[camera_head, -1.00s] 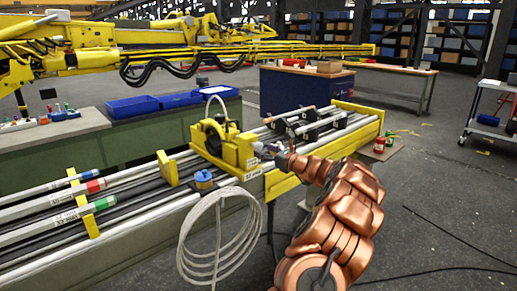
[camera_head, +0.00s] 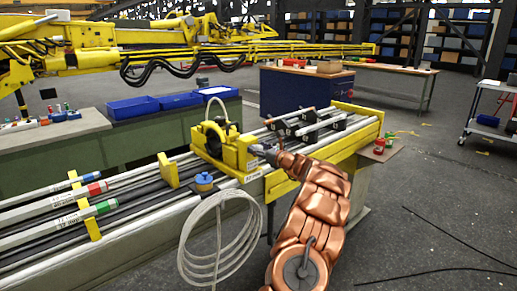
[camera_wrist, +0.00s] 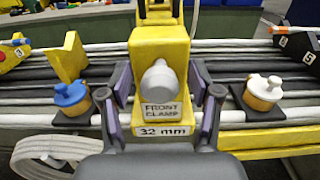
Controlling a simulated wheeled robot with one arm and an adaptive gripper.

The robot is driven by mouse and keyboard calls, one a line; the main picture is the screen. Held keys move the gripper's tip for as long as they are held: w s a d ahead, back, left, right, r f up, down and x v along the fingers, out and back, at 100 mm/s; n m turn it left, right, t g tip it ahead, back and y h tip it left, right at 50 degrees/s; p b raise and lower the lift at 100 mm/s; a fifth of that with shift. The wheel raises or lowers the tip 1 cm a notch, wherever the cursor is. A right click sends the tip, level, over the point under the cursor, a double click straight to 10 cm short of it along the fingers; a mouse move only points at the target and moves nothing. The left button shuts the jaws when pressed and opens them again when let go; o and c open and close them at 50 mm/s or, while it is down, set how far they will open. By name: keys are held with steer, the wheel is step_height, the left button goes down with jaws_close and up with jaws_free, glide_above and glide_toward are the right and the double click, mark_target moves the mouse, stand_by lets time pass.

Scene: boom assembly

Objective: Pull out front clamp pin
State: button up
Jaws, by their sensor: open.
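The front clamp is a yellow block (camera_wrist: 145,45) with a label reading "FRONT CLAMP 32 mm". A grey rounded pin head (camera_wrist: 159,78) sticks out of its face toward the wrist camera. My gripper (camera_wrist: 160,98) is open, with one finger on each side of the pin head; whether the fingers touch it I cannot tell. In the head view, my gripper (camera_head: 258,150) is at the front face of the yellow clamp (camera_head: 233,150), and the pin is hidden there by the gripper.
A blue-topped knob (camera_wrist: 71,95) stands left of the clamp and a white-topped knob (camera_wrist: 264,90) stands right. A coiled white hose (camera_head: 220,240) hangs at the bench front. Grey and black rods (camera_head: 140,205) run along the bench. The floor at the right is mostly clear.

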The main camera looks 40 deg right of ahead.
steer(key=shift+w, duration=0.1)
jaws_close()
stand_by(0.6)
